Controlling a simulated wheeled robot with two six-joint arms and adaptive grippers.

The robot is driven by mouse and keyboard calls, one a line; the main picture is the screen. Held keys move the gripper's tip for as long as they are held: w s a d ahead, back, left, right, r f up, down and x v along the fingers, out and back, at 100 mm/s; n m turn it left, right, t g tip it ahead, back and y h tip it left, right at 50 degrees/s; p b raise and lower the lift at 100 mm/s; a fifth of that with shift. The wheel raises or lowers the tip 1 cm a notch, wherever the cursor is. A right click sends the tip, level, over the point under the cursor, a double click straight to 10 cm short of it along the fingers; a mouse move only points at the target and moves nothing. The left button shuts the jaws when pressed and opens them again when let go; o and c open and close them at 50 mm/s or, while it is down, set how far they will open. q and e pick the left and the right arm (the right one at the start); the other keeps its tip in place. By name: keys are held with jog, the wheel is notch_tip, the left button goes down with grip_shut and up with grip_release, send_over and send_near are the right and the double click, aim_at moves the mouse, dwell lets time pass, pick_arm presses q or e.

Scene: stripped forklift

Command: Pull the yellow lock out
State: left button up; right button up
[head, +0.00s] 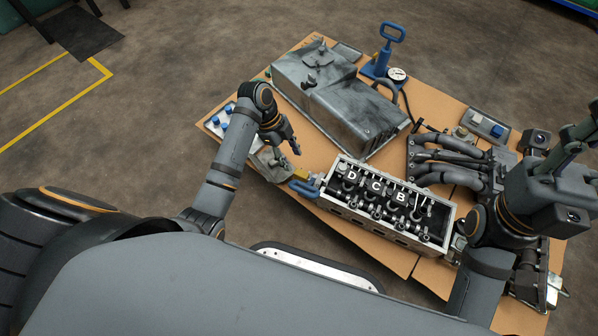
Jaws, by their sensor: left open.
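A small yellow piece (297,176), which looks like the yellow lock, sits at the left end of the engine block (345,205), just above a blue clamp-like part (304,188). It is small, and its details cannot be made out. My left gripper (292,146) is open and points down toward the yellow piece, a short way above it in the picture, with nothing seen between its fingers. My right gripper (582,138) is at the right edge, over the right side of the table; its fingertips are not clear.
A cardboard-covered table (316,152) carries everything. A large grey tank (335,95) stands behind the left gripper. A blue hand pump with gauge (381,68) is at the back. Exhaust pipes (445,165) lie right of the block. Blue-capped parts (225,120) lie left.

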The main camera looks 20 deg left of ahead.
aim_at(299, 173)
pick_arm(q)
jog(key=b+x, duration=0.3)
jog(key=x, duration=0.4)
jog(key=shift+d+f+b, duration=0.1)
jog(key=shift+f+b, duration=0.15)
jog(key=shift+b, duration=0.05)
grip_shut()
